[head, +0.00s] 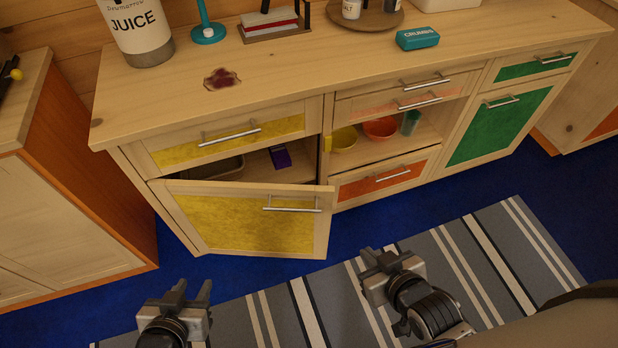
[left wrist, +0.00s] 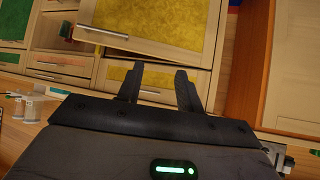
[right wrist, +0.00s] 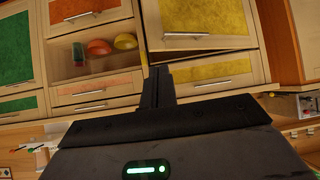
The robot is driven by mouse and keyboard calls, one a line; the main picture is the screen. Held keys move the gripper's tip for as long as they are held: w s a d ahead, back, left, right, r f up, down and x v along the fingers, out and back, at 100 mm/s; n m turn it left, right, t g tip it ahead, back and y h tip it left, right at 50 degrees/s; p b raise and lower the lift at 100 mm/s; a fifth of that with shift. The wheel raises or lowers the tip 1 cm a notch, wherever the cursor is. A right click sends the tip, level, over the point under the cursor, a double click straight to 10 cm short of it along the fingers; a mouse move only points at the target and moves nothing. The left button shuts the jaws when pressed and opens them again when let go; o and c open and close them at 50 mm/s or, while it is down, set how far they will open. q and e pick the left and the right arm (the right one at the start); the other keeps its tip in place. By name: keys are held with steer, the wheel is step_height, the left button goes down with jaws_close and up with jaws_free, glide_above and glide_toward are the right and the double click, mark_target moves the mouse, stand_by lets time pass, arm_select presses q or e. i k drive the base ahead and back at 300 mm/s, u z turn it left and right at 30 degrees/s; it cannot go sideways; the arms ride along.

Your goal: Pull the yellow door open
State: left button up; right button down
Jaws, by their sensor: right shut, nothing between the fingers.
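The yellow door (head: 238,217) of the wooden cabinet stands partly open, swung out at its right side. A dark interior shows above it. Its metal bar handle (head: 292,205) is near the upper right corner. The door also shows in the left wrist view (left wrist: 160,32) and the right wrist view (right wrist: 190,17). My left gripper (head: 190,293) is open and empty, below the door in the head view and apart from it. My right gripper (head: 378,262) is shut and empty, to the lower right of the door and apart from the handle.
A yellow drawer (head: 230,138) is above the door. An open shelf with bowls (head: 380,128) and an orange drawer (head: 385,178) are to its right. An orange-sided cabinet (head: 95,160) stands at the left. A striped rug (head: 440,250) covers clear floor in front.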

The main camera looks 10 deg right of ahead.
mark_target(254, 219)
steer(key=u, duration=1.85)
steer(key=k, duration=0.75)
steer(key=z, duration=1.15)
